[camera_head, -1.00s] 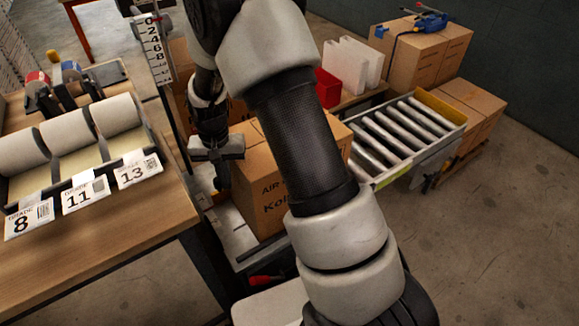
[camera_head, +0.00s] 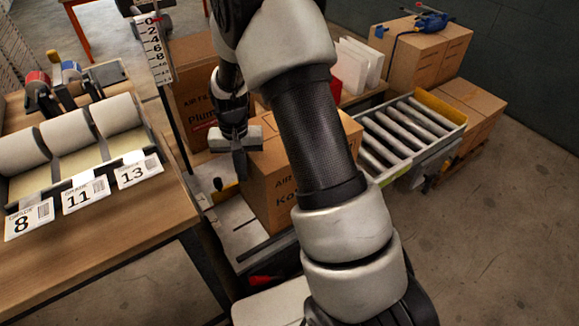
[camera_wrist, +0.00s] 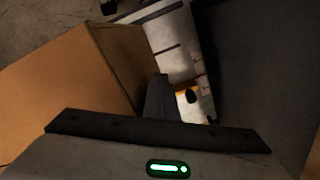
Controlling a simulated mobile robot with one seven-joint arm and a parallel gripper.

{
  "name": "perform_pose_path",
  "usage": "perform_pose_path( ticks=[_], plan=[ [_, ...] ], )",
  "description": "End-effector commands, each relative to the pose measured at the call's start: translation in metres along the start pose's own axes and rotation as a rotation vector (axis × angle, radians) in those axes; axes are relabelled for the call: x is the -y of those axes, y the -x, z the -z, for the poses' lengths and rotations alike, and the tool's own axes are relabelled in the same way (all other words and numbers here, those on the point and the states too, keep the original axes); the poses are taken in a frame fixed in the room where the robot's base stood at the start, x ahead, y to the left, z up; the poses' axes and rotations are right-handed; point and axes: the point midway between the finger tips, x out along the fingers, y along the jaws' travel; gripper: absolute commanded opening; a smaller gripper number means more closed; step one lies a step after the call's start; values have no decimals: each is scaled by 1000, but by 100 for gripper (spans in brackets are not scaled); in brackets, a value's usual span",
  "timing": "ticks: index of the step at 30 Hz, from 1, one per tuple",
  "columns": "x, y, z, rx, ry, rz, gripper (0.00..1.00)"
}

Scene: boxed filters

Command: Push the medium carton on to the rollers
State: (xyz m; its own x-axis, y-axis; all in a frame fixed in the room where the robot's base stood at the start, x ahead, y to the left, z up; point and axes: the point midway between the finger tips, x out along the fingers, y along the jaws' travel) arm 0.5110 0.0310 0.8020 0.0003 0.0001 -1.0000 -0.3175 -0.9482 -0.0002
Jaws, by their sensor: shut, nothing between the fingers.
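A brown carton (camera_head: 265,195) with black lettering, partly hidden by my arm, stands on the platform left of the rollers (camera_head: 395,133). I take it for the medium carton. My gripper (camera_head: 240,165) is shut and empty, pointing down at the carton's left side. It looks to be against that side, though exact contact is hard to see. In the wrist view the shut fingers (camera_wrist: 159,100) are beside a brown carton face (camera_wrist: 60,85).
Another carton (camera_head: 190,90) with red lettering stands behind my gripper. A scale post (camera_head: 157,50) and a wooden bench (camera_head: 110,228) with paper rolls are at the left. Stacked cartons (camera_head: 415,58) and white panels (camera_head: 357,62) stand behind the rollers.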

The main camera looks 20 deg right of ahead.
Motion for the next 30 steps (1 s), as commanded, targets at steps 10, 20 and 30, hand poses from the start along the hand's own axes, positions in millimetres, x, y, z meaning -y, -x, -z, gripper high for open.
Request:
perform_pose_path(
  ticks=[10, 20, 30],
  plan=[
    [-24, 0, 13, 0, -4, -1, 0],
    [-44, 0, 25, 0, -1, -1, 0],
    [-45, 0, 26, 0, -1, -1, 0]
  ],
)
